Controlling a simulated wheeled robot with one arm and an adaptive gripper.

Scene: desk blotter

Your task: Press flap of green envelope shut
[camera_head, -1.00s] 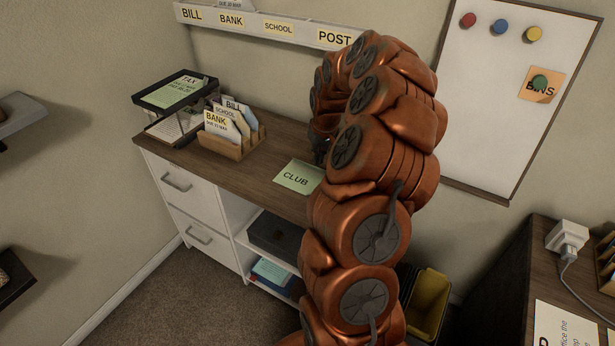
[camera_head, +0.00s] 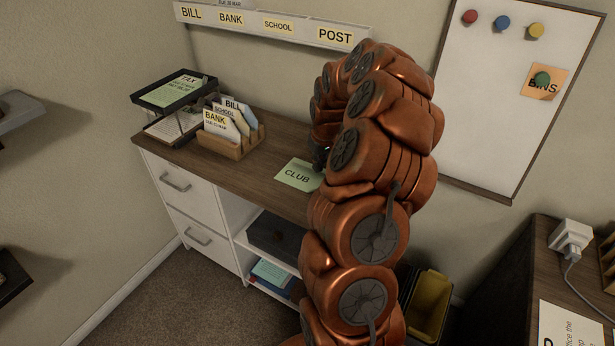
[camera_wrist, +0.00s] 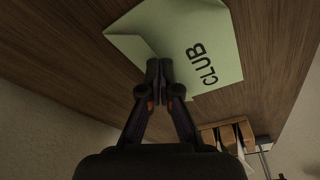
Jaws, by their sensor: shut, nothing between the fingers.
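The green envelope (camera_head: 298,175) marked CLUB lies on the wooden top of the cabinet, partly hidden behind my arm in the head view. In the wrist view the envelope (camera_wrist: 200,28) is seen close up, with a folded flap edge (camera_wrist: 132,48) at its left end. My gripper (camera_wrist: 159,66) is shut and empty, its fingertips over the envelope's edge near the flap. I cannot tell whether the fingertips touch the paper. In the head view my gripper is mostly hidden by my arm.
A wooden letter sorter (camera_head: 232,143) with BANK, SCHOOL and BILL envelopes stands left of the green envelope. A black tray stack (camera_head: 150,110) is at the far left of the cabinet top. A whiteboard (camera_head: 500,110) hangs on the right wall. A yellow bin (camera_head: 430,305) stands on the floor.

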